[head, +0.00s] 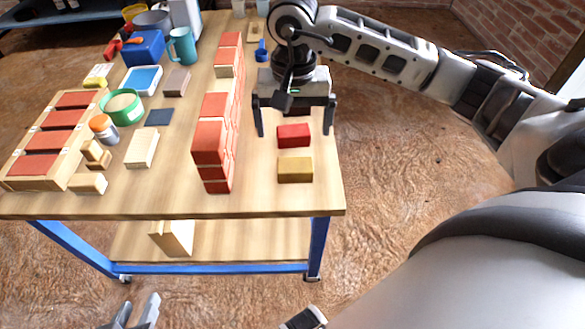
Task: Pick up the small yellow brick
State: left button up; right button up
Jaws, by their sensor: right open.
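The small yellow brick (295,170) lies flat near the front right corner of the wooden table, in front of a red brick (294,135). My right gripper (294,130) points down with its fingers spread apart and nothing between them that I can see it hold. It is above and behind the yellow brick, with its fingertips either side of the red brick in the picture. My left gripper (137,310) shows only in part at the bottom edge, low in front of the table, and its opening is unclear.
A wall of red bricks (211,142) stands left of the yellow brick. The table (258,198) has a bare strip along its front edge. Further left are a wooden tray (57,174) of red bricks, green tape (122,107), blue box (144,47) and teal mug (182,46).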

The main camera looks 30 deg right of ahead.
send_over(295, 164)
jog(key=f, duration=0.7)
jog(key=shift+a+b, duration=0.25)
jog(key=shift+b, duration=0.1)
jog(key=f, duration=0.4)
jog(key=shift+d+b, duration=0.25)
jog(key=shift+b, duration=0.1)
jog(key=shift+f, duration=0.6)
jog(key=c, duration=1.2)
jog(key=shift+r, duration=0.1)
jog(key=shift+c, duration=0.8)
pick_arm(q)
jog(key=f, duration=0.3)
jog(key=shift+w+d+g, duration=0.15)
jog(key=shift+d+g, duration=0.15)
jog(key=shift+d, duration=0.1)
pick_arm(e)
jog(key=shift+r, duration=0.1)
